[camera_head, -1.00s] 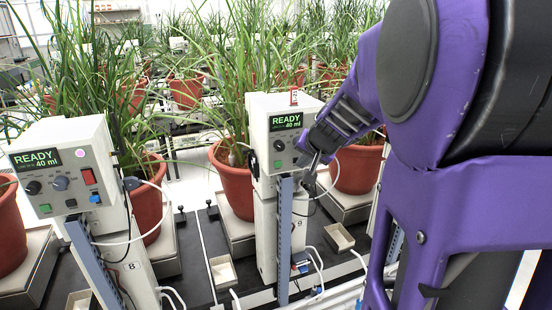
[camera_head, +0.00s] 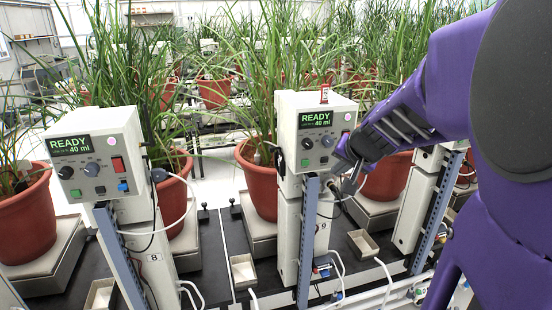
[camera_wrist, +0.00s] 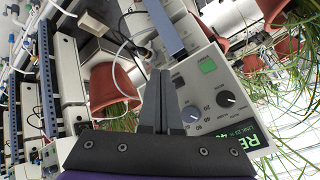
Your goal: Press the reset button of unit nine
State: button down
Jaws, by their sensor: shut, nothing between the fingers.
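Unit nine (camera_head: 313,131) is the cream control box on a post marked 9, in the middle of the head view. Its green display (camera_head: 316,119) reads READY 40 ml. Below are two knobs and a green square button (camera_head: 305,162); this button also shows in the wrist view (camera_wrist: 207,67). My gripper (camera_head: 347,180) is at the lower right of this box. In the wrist view its fingers (camera_wrist: 160,88) are shut and empty, over the panel's edge beside the knobs. They hide part of the panel. I cannot read which control is reset, nor tell whether the fingertips touch.
Unit eight (camera_head: 98,155) stands to the left, with a red switch, a blue button and its own READY display. Potted plants (camera_head: 259,185) stand on scales around the units. A small tray (camera_head: 362,243) sits right of unit nine's post. Cables and white hoses hang near the posts.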

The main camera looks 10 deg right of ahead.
jog(key=shift+s+d+r+b, duration=0.15)
jog(key=shift+s+b, duration=0.15)
jog(key=shift+s, duration=1)
jog(key=shift+w, duration=0.1)
